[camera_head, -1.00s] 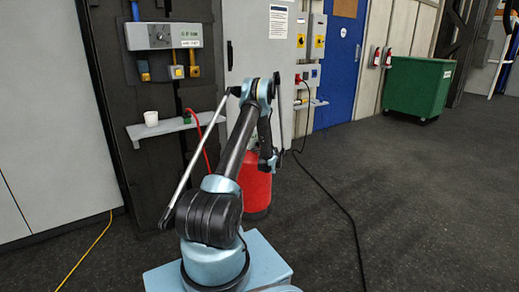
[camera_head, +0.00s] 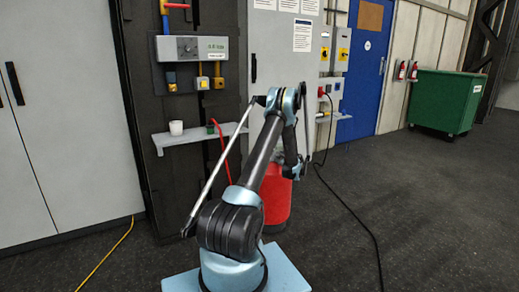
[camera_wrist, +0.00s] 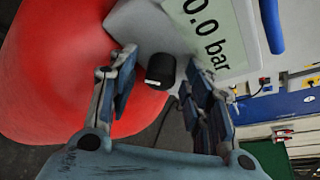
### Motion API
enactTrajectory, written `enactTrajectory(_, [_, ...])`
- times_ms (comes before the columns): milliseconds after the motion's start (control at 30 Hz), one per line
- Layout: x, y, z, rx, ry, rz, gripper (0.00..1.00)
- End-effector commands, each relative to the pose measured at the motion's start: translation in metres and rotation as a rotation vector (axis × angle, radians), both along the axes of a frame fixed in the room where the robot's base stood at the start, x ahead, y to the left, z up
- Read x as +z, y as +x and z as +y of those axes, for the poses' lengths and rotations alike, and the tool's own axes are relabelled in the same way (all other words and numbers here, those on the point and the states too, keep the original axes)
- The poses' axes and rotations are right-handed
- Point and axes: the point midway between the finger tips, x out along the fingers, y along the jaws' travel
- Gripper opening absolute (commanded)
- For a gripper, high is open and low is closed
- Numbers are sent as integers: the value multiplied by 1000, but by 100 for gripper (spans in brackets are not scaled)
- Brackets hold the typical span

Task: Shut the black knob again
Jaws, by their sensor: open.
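The black knob (camera_wrist: 160,70) shows in the wrist view, on a light grey housing (camera_wrist: 135,25) beside a pale display reading "0.0 bar" (camera_wrist: 212,30). A short white mark is on the knob near its lower left edge. My gripper (camera_wrist: 158,86) is open, with one finger to the left and one to the right of the knob in the picture. I see no finger touching the knob; its depth between them is hard to tell. In the head view my gripper (camera_head: 292,168) is low in front of the red tank (camera_head: 277,200), and the knob is hidden.
The red tank fills the left of the wrist view. A grey shelf (camera_head: 160,140) with a white cup (camera_head: 176,128) juts from the wall at left. A black cable (camera_head: 345,205) crosses the floor on the right. Dark floor (camera_head: 430,220) lies clear at right.

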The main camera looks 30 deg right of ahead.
Motion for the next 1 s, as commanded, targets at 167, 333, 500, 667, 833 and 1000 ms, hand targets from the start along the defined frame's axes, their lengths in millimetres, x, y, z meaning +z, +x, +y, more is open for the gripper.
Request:
enactTrajectory(167, [1,0,-2,-1,146,13,46])
enactTrajectory(333, [8,-21,1,-2,188,15,46])
enactTrajectory(500, [17,-46,3,-2,187,15,46])
enactTrajectory(667, [25,-71,6,-2,186,15,46])
enactTrajectory(833, [34,-97,8,-3,186,15,46])
enactTrajectory(1000, [42,-122,11,-3,186,15,46])
